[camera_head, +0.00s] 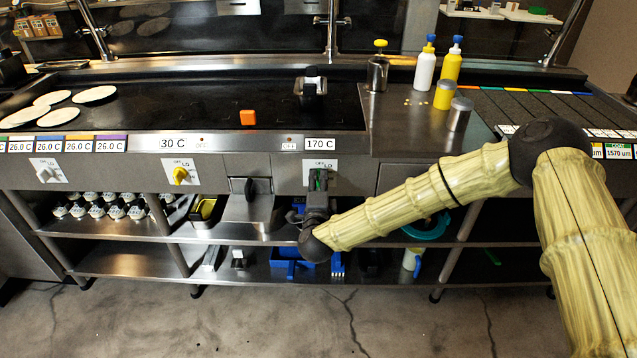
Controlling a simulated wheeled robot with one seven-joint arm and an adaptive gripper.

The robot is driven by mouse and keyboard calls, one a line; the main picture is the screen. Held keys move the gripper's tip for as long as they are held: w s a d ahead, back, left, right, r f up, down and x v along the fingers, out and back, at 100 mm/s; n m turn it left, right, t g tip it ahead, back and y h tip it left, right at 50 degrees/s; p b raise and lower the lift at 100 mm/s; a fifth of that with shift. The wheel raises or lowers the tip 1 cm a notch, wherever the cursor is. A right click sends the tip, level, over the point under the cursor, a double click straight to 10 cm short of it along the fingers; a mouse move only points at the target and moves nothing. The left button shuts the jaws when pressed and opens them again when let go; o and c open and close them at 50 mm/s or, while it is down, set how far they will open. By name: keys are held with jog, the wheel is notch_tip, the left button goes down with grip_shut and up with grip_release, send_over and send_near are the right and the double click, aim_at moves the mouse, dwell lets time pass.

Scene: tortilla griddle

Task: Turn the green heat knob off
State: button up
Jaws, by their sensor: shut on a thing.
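A green heat knob (318,178) sits on a white plate (320,165) marked OFF and LO, on the steel front panel. Only part of the knob shows; my gripper hides the rest, so its exact angle cannot be told. My gripper (317,184) is at the panel, shut on the green knob from the front. Above it, a display (319,144) reads 170 C. A small label beside that display reads OFF.
A yellow knob (180,175) sits to the left, below a 30 C display (172,144). A dark-handled metal box (250,203) stands just left of my gripper. Shelves with blue items (291,264) lie below. Bottles (425,68) stand on the counter at right.

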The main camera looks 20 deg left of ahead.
jog(key=o, duration=1)
jog(key=shift+s, duration=0.1)
jog(key=v, duration=1.2)
